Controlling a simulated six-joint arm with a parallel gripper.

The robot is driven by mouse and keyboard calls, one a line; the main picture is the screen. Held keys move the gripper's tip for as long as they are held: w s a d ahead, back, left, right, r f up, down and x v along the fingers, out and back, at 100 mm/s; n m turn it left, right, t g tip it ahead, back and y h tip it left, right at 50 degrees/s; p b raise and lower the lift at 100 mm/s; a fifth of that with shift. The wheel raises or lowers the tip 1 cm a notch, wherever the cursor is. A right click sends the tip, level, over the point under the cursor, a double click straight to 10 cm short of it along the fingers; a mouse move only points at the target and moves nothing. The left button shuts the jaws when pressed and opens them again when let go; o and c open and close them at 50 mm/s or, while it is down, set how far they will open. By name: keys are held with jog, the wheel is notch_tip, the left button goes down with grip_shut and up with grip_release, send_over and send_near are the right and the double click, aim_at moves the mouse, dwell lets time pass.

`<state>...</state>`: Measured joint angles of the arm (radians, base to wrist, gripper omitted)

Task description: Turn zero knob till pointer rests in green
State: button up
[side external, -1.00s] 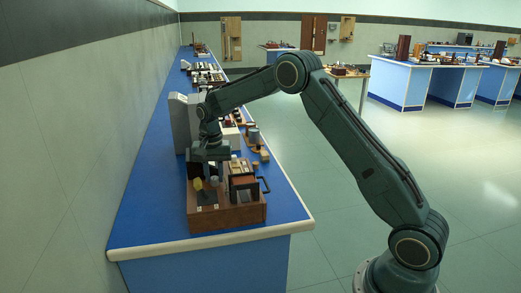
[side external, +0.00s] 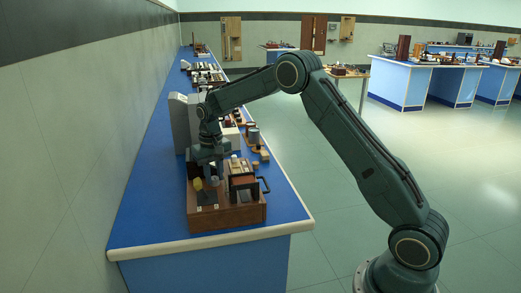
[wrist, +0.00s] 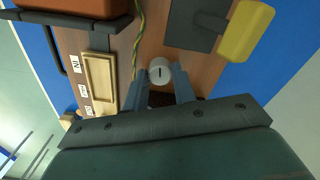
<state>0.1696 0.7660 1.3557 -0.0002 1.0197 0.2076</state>
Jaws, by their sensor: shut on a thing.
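A small round pale knob (wrist: 160,71) with a dark line across its top stands on the wooden panel in the wrist view. My gripper (wrist: 158,76) is shut on it, one finger on each side. In the side view my gripper (side external: 212,174) points down over the wooden instrument box (side external: 228,216) at the near end of the bench. I cannot make out a pointer or a green zone in either view.
A yellow block (wrist: 247,30) and a dark plate (wrist: 195,25) lie beside the knob. A twisted yellow-green wire (wrist: 138,35), a framed pale panel (wrist: 98,76) and a black handle (wrist: 55,50) are on the other side. The blue bench (side external: 150,215) is clear left of the box.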

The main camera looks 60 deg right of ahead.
aim_at(214, 178)
jog(key=shift+n, duration=0.9)
jog(key=o, duration=1)
jog(key=shift+r, duration=0.15)
notch_tip(214, 178, up, 14)
jog(key=shift+f, duration=0.25)
jog(key=shift+r, duration=0.1)
